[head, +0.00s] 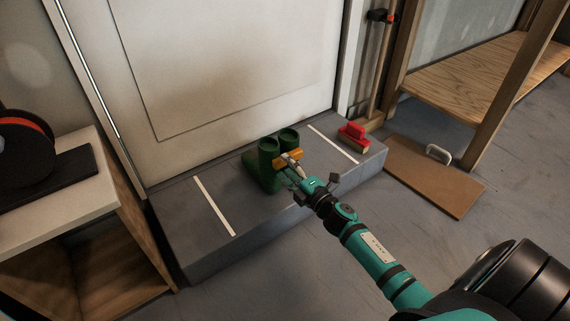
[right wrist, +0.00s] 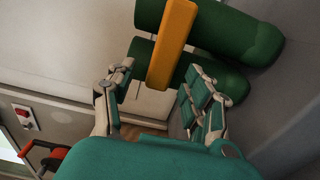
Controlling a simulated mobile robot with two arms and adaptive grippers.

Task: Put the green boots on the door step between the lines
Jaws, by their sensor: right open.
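The green boots (head: 268,168) stand upright side by side on the grey door step (head: 188,243), between two white lines, the left line (head: 213,205) and the right line (head: 333,144). An orange bar (head: 284,155) lies across the boots on the side facing me. My right gripper (head: 292,163) is at this bar. In the right wrist view my open gripper (right wrist: 160,88) has its fingers apart, with the lower end of the orange bar (right wrist: 172,45) close to the gap between them. The boots (right wrist: 235,32) lie beyond. Contact with the bar is unclear. My left gripper is out of view.
A red brush-like item (head: 353,132) sits on the step right of the right line. A brown board (head: 434,176) with a handle lies on the floor. The white door (head: 220,60) rises behind the step. A cabinet (head: 95,215) stands left, a wooden bench (head: 470,75) right.

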